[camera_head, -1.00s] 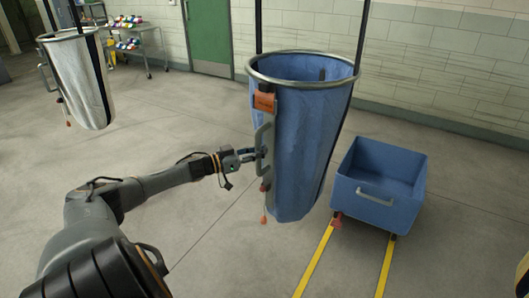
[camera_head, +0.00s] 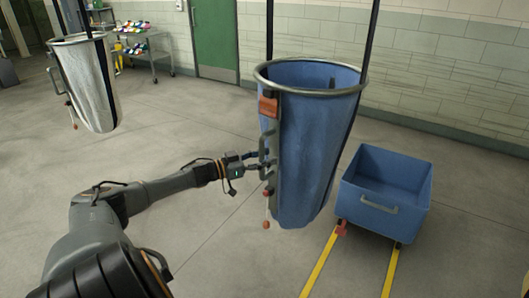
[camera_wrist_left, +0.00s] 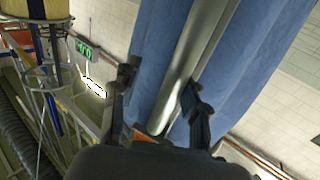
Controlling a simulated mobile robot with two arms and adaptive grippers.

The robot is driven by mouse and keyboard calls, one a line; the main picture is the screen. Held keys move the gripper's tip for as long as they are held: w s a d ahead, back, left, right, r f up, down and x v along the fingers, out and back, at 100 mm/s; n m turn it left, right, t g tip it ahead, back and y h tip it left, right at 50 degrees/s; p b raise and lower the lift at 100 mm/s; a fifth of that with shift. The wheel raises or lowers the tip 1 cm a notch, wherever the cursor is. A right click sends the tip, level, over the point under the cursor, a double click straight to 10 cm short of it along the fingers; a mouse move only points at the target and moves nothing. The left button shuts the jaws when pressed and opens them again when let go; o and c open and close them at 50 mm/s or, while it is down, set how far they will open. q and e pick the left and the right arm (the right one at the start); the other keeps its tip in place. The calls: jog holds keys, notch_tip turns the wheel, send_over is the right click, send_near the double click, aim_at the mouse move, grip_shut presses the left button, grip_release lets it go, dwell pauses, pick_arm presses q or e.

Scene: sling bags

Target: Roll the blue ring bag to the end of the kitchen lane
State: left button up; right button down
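The blue ring bag (camera_head: 307,150) hangs upright by dark straps from a metal rim, with its lower end above the floor. An orange tag (camera_head: 267,106) and a grey handle (camera_head: 266,148) are on its left side. My left gripper (camera_head: 254,162) is at this handle, its fingers spread. In the left wrist view, the grey handle bar (camera_wrist_left: 180,75) lies between the two parted fingers (camera_wrist_left: 160,92), with a gap on the left finger's side; contact with the right finger is unclear. My right gripper is out of view.
A blue cart (camera_head: 384,215) stands right of the bag at two yellow floor lines (camera_head: 320,262). A pale ring bag (camera_head: 86,88) hangs at left. A shelf rack (camera_head: 138,50) and green door (camera_head: 217,40) are behind. The left floor is mostly clear.

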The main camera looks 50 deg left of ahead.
pick_arm(q)
jog(key=shift+d, duration=0.15)
jog(key=shift+s+a+f, duration=0.1)
jog(key=shift+s+a, duration=0.1)
jog(key=shift+s, duration=0.1)
jog(key=v, duration=1.1)
dwell(0.4)
jog(key=shift+s, duration=0.1)
jog(key=shift+c, duration=0.5)
